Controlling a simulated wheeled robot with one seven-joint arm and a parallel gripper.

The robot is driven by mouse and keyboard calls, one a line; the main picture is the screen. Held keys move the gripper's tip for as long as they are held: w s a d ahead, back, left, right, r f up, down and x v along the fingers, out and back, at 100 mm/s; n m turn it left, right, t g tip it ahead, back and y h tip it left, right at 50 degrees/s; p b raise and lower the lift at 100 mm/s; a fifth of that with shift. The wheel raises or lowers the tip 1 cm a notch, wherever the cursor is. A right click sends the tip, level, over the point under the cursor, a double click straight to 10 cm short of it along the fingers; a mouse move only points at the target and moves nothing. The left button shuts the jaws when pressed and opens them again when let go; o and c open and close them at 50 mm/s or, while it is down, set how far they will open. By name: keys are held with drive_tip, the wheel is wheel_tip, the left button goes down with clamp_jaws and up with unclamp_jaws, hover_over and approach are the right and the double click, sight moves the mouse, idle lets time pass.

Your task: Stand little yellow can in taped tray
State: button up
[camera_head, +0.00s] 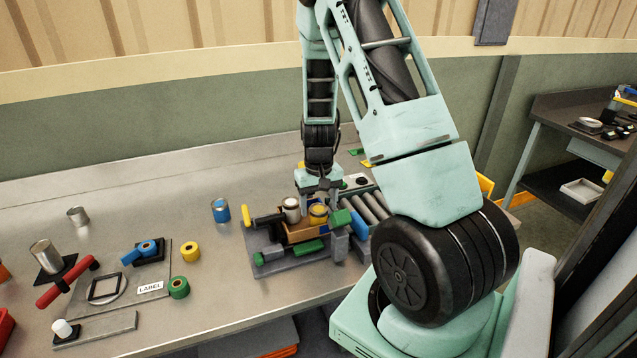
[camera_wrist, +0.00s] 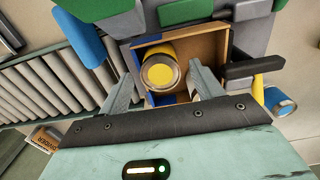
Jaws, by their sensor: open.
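The little yellow can (camera_head: 318,212) has a silver rim and stands in the brown tray (camera_head: 298,237), at its right side in the head view. In the wrist view the yellow can (camera_wrist: 160,72) is inside the tray (camera_wrist: 210,42), which shows blue tape on its wall. It looks upright. My gripper (camera_head: 319,193) is above the tray, pointing down. Its fingers are open, one on each side of the can in the wrist view, with gaps showing. A pale can (camera_head: 291,208) is beside the yellow one; in the wrist view my right finger mostly hides it.
Rollers (camera_head: 367,207) run right of the tray. A black handle (camera_wrist: 252,68) juts out beside it. A blue can (camera_head: 220,210) stands left of the fixture. The bench behind is clear.

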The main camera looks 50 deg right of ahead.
sight(318, 209)
wheel_tip(318, 209, up, 10)
drive_tip(key=b, duration=0.2)
drive_tip(key=s+a+r+n+y, duration=0.1)
drive_tip(key=a+r+n, duration=0.15)
drive_tip(key=a, duration=1.05)
drive_tip(key=a+r+n, duration=0.1)
drive_tip(key=a+n, duration=0.3)
drive_tip(key=a, duration=1)
drive_tip(key=s+a+r+n, duration=0.1)
drive_tip(key=s+a+n, duration=0.6)
drive_tip(key=s+a, duration=0.6)
drive_tip(key=s, duration=0.3)
drive_tip(key=shift+a, duration=0.35)
drive_tip(key=shift+n, duration=0.25)
wheel_tip(318, 209, down, 3)
drive_tip(key=b, duration=0.2)
drive_tip(key=shift+b, duration=0.4)
